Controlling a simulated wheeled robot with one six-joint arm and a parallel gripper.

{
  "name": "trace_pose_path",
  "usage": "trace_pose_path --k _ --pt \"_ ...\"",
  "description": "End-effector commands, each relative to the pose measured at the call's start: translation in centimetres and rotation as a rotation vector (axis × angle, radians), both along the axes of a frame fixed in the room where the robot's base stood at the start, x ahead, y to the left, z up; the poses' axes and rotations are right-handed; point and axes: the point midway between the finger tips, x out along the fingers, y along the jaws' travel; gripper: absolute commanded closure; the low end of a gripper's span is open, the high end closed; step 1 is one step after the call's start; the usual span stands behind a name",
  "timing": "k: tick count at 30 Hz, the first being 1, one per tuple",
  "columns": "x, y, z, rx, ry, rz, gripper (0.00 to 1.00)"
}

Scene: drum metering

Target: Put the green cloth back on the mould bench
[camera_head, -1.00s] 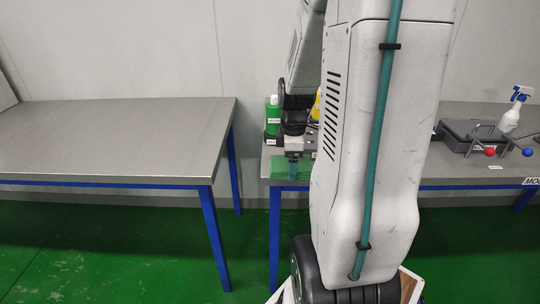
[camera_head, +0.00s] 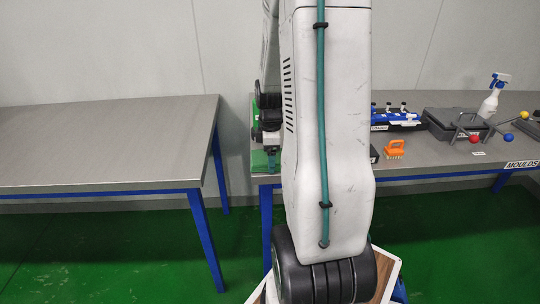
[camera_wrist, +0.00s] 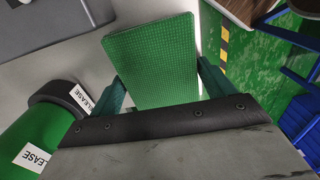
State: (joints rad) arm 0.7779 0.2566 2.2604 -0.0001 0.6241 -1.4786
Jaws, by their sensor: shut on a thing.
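The green cloth (camera_wrist: 150,62), a flat textured rectangle, is between the two teal fingers of my gripper (camera_wrist: 160,84) in the wrist view. My gripper is shut on it. In the head view a small part of the cloth (camera_head: 260,161) shows beside my gripper (camera_head: 272,162), at the left end of the mould bench (camera_head: 440,155). The bench is grey with blue legs and a MOULDS label. My arm hides much of its left part. I cannot tell whether the cloth touches the bench top.
A green bottle (camera_wrist: 30,140) with RELEASE labels is close left of my gripper. A blue rack (camera_head: 397,118), an orange brush (camera_head: 394,149), a dark grey mould (camera_head: 455,125) and a spray bottle (camera_head: 490,98) stand on the bench. Another table (camera_head: 100,140), at left, is bare.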

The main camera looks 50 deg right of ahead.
Motion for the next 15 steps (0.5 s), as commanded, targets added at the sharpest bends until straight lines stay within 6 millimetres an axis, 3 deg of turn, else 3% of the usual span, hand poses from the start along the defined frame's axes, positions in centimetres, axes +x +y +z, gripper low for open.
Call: trace_pose_path --k 4,5,6,15 --pt "-0.05 -0.06 -0.33 0.001 0.001 -0.001 0.43" --pt "-0.06 -0.07 -0.32 0.0 0.0 -0.002 0.13" --pt "-0.09 -0.16 -0.3 0.0 0.0 -0.003 0.02" --pt "-0.08 -0.18 0.01 -0.001 -0.001 -0.003 0.0"
